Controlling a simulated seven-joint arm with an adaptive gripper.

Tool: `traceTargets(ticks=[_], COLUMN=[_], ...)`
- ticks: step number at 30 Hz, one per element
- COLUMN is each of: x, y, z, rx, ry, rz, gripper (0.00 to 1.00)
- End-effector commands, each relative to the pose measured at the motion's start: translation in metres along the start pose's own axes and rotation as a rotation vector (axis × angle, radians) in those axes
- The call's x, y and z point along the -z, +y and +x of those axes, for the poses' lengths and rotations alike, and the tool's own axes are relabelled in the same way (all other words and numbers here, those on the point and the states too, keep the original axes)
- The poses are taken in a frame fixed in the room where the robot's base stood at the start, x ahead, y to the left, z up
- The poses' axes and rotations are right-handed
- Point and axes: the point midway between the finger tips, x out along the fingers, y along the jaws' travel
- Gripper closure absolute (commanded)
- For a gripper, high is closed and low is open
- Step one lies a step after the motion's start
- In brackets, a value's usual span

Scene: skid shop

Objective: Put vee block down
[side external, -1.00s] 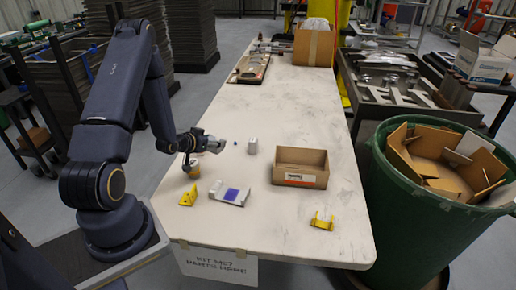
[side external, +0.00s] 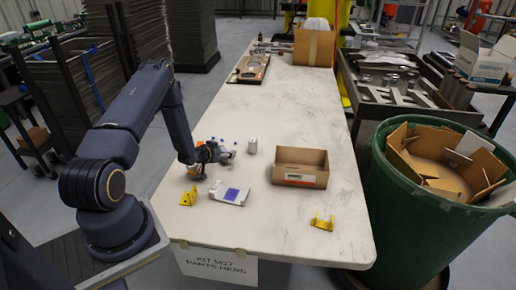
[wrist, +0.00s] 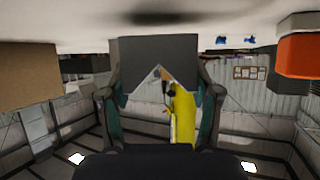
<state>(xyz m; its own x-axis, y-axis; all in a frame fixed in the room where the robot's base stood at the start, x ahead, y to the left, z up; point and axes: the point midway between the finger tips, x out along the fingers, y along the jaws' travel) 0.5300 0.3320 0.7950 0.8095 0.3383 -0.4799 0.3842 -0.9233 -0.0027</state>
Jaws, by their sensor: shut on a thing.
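The vee block (wrist: 158,62) is a dark grey block with a V-shaped notch, seen in the wrist view between the two fingers of my gripper (wrist: 158,92). The fingers are shut on its sides. In the side view my gripper (side external: 222,156) is low over the left part of the table, behind the white block with a purple patch (side external: 232,196). The vee block is small and hard to make out there. I cannot tell whether it touches the table.
Yellow brackets lie at the front left (side external: 188,197) and front right (side external: 322,222). The table's (side external: 300,105) middle is largely clear.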

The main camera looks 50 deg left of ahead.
Motion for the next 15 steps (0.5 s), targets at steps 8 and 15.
traceTargets(ticks=[8, 15], x=[-0.004, -0.009], y=[0.0, 0.0], z=[0.003, 0.006], rx=[0.0, 0.0], ry=[0.003, 0.003], rz=[0.001, 0.001], gripper=[0.95, 0.95])
